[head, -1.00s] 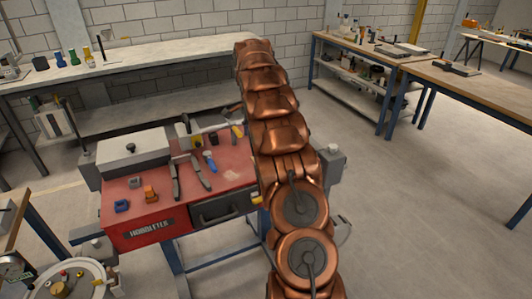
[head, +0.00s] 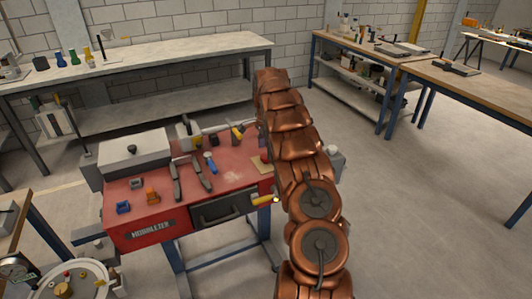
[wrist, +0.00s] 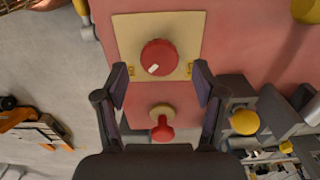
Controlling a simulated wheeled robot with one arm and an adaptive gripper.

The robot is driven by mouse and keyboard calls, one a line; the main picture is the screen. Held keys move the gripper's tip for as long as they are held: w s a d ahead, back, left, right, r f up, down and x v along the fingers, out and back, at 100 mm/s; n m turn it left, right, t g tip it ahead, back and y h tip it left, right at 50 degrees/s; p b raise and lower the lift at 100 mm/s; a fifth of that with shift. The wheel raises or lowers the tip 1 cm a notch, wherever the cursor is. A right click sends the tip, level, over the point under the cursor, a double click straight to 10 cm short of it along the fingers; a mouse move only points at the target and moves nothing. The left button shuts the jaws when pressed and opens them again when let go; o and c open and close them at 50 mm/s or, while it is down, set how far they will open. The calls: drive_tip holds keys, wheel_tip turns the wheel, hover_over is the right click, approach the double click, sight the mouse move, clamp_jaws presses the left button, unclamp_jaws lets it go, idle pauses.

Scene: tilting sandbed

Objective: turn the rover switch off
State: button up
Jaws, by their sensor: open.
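In the wrist view, a round red knob (wrist: 158,58) with a short white mark pointing to the lower left sits on a tan plate (wrist: 188,25). A smaller red knob (wrist: 161,129) on a tan round base is nearer to me, below the plate. In the head view, part of a tan plate (head: 262,166) shows at the red bench's right edge; my arm hides my gripper.
The red bench (head: 233,168) holds a grey box (head: 134,148), two dark-handled tools (head: 190,178), a blue piece (head: 123,207) and an orange piece (head: 152,195). A yellow handle (head: 264,201) juts from its front right. Floor to the right is clear.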

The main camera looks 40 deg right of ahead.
sight(266, 159)
drive_tip(key=shift+f+p, duration=0.3)
drive_tip(key=shift+f, duration=1.1)
drive_tip(key=c, duration=1.1)
